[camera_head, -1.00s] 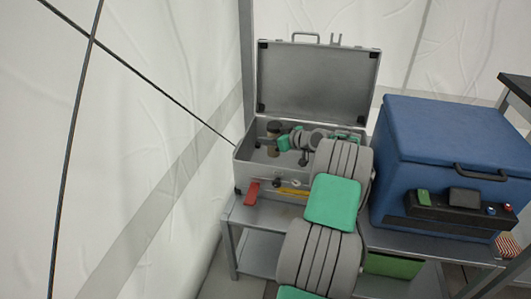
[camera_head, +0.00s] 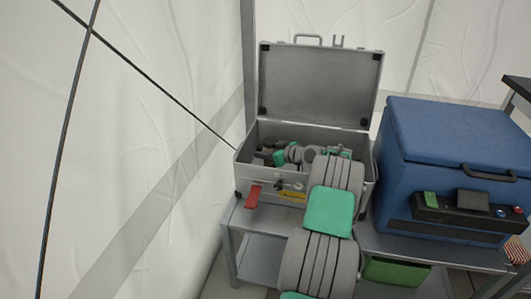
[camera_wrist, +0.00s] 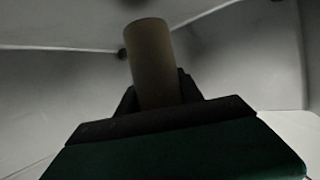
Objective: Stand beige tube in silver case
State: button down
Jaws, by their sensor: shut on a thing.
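The silver case (camera_head: 318,88) stands open on a low grey table, lid raised at the back. My arm reaches over its front wall, and my gripper (camera_head: 265,157) is low inside the left half of the case. In the wrist view, my gripper (camera_wrist: 158,96) is shut on the beige tube (camera_wrist: 153,55), which stands up between the fingers, tilted slightly in the picture. Grey case walls surround it there. The tube's lower end is hidden by the gripper, so I cannot tell whether it touches the case floor. In the head view the tube is mostly hidden.
A blue cooler box (camera_head: 455,140) stands close to the right of the case. A red tag (camera_head: 253,196) and a yellow item (camera_head: 292,195) show at the case front. A green bin (camera_head: 395,271) is under the table (camera_head: 262,235). White tent wall lies left.

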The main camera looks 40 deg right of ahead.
jog(key=shift+f, duration=0.2)
jog(key=c, duration=0.8)
grip_release()
jog(key=shift+o, duration=0.2)
jog(key=shift+r, duration=0.1)
jog(key=shift+r+p, duration=1.05)
jog(key=a+f+p+v, duration=0.1)
jog(key=v, duration=0.6)
jog(key=shift+s+d, duration=0.25)
jog(key=shift+d, duration=0.25)
